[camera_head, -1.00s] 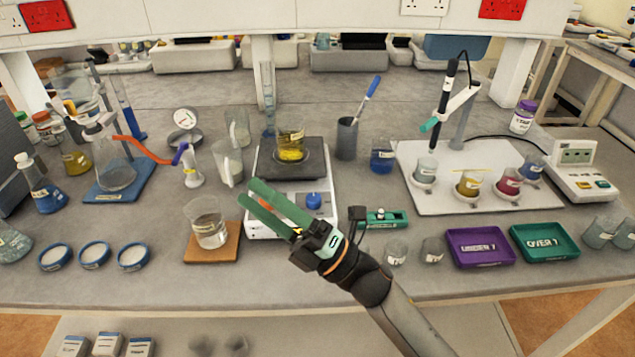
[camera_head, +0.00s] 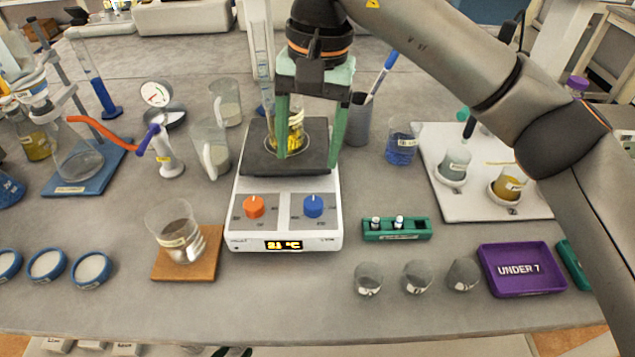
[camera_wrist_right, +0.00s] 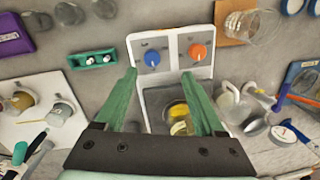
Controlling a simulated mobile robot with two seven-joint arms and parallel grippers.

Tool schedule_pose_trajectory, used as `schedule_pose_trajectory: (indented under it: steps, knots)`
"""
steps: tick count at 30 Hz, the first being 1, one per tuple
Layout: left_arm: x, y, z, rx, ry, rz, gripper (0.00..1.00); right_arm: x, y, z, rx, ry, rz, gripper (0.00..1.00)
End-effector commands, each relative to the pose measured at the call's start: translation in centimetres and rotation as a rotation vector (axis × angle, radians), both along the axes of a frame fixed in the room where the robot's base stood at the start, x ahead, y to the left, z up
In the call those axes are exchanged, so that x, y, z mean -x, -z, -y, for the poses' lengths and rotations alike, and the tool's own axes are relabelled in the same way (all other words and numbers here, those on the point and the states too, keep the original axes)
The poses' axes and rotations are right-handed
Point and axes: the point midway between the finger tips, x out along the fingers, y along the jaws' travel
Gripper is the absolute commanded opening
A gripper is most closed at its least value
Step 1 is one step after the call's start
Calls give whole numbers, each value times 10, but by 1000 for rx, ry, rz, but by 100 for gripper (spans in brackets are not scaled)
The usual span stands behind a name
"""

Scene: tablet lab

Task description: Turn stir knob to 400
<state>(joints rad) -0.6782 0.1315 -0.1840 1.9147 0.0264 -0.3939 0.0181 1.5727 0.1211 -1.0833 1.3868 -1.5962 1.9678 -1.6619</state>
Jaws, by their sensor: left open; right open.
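The white hotplate stirrer (camera_head: 285,242) stands mid-bench with a dark top plate. Its front panel carries an orange knob (camera_head: 254,206) on the left and a blue knob (camera_head: 313,205) on the right; their labels are too small to read. The lit display (camera_head: 283,245) seems to show about 81 °C. A beaker of yellow liquid (camera_head: 296,128) sits on the plate. My right gripper (camera_head: 308,150) points down, open, its green fingers in front of the beaker. In the right wrist view, the blue knob (camera_wrist_right: 152,57) lies beyond the open fingertips, apart from them. My left gripper is not in view.
A beaker on a wooden board (camera_head: 212,270) stands left of the stirrer. A green vial rack (camera_head: 397,236), small empty beakers (camera_head: 418,280) and a purple tray (camera_head: 520,284) lie to the right. The bench directly in front of the stirrer is clear.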

Motion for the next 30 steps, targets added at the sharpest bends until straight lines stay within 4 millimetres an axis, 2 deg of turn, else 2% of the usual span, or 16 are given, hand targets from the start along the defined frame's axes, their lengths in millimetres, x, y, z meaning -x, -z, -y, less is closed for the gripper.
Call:
schedule_pose_trajectory:
  steps: [3,7,21,25,30]
  knots:
    - [0,2,0,0,0,-1,50,-6,-6,10,56,-9,41,71]
    - [0,2,0,0,0,-1,50,-6,4,11,64,-11,43,71]
    - [1,-3,0,-1,0,-3,50,-6,93,7,59,-10,40,71]
    - [1,-4,0,-1,0,-3,50,-6,108,7,59,-10,42,71]
    - [1,-5,0,-1,0,-3,50,-7,116,6,58,-10,43,71]
